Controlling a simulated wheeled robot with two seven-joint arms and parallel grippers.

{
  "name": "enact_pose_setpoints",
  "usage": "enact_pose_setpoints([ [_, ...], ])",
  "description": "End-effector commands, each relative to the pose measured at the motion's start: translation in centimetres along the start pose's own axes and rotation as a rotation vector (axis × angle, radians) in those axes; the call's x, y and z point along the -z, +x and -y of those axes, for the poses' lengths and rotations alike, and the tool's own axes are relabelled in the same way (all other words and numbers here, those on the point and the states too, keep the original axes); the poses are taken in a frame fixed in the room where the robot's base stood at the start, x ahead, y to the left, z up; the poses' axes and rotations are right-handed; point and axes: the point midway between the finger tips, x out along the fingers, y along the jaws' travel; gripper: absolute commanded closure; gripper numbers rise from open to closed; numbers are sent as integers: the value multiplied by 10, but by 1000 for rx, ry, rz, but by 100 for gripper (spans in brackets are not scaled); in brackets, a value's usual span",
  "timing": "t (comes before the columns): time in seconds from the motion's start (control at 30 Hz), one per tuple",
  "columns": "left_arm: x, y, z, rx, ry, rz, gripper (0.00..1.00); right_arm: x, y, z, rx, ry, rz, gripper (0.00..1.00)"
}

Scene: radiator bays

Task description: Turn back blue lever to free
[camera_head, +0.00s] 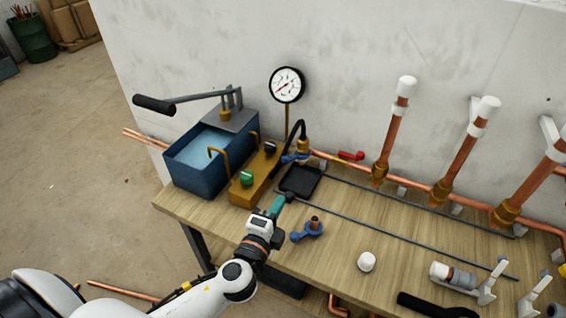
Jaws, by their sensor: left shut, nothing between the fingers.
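A blue lever (296,157) sits on the pipe fitting at the foot of the gauge, below the brass end of a black hose. It is small, and its exact angle is hard to tell. Another blue part (307,230) with a copper stub lies on the bench, apart from the pipe. My left gripper (288,197) is shut and empty, by the near edge of the black tray. It is below and slightly left of the blue lever in the picture, and apart from it. My right gripper is not in view.
A blue water tank (204,164) with a pump handle (156,104) and a brass block with green knob (247,178) stand left. A red lever (350,155) and upright copper pipes (390,135) line the wall. A black tray (300,181) and white cap (367,261) are on the bench (400,215).

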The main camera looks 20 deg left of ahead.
Motion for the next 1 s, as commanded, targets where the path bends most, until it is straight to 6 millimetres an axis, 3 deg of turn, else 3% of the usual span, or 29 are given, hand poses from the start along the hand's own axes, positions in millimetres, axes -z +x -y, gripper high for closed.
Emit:
enact_pose_setpoints([
  [0.17,0,24,-3,-3,4,-3,100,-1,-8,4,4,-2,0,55],
  [0.53,0,102,-3,-3,2,-1,100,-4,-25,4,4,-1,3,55],
  [0.7,20,117,0,0,5,-2,100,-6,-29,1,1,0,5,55],
  [1.0,29,126,1,-1,2,0,100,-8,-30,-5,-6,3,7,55],
])
